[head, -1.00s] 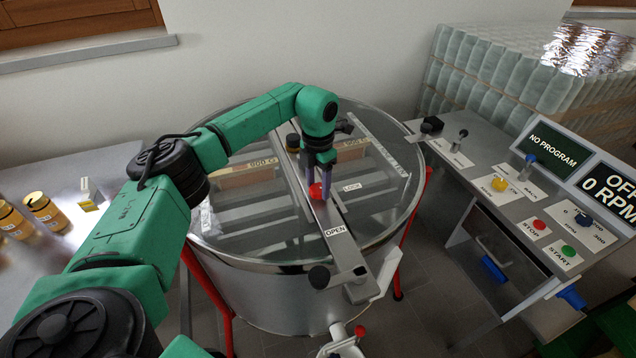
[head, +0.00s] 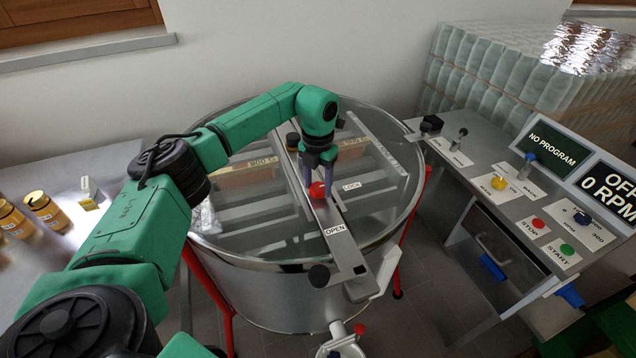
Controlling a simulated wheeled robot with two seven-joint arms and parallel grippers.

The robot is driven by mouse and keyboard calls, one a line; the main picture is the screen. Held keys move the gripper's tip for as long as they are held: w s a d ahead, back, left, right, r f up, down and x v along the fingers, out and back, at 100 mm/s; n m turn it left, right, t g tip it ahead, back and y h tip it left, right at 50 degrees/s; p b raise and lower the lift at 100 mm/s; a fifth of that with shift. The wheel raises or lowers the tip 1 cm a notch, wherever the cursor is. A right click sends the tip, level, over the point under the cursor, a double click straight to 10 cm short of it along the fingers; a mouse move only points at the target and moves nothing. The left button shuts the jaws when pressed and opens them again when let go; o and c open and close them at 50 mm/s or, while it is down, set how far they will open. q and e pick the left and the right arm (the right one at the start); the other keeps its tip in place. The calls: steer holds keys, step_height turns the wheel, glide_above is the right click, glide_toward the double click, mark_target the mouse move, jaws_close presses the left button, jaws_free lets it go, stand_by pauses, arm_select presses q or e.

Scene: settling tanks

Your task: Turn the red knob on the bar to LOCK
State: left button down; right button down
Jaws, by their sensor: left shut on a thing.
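The red knob (head: 318,190) sits on the metal bar (head: 345,258) that crosses the top of the round steel tank. My left gripper (head: 320,183) comes down from above and is shut on the red knob, its fingers on either side of it. An OPEN label (head: 335,231) lies on the bar in front of the knob. A LOCK label (head: 352,185) lies to the right of the knob. The fingers hide part of the knob, so its exact pointing direction is hard to tell. My right gripper is not in view.
The tank (head: 290,295) has a clear lid and red legs. A control panel (head: 510,195) with buttons and a screen reading OFF 0 RPM (head: 607,190) stands on the right. Glass jars are stacked behind it. Amber jars (head: 45,208) stand on the left table.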

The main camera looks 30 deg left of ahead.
mark_target(318, 187)
arm_select(q)
steer(key=shift+c, duration=1.1)
jaws_free()
steer(key=shift+r, duration=0.15)
steer(key=shift+r, duration=0.35)
step_height(318, 187, up, 14)
steer(key=b, duration=0.2)
steer(key=shift+f+b, duration=0.15)
steer(key=shift+b, duration=0.2)
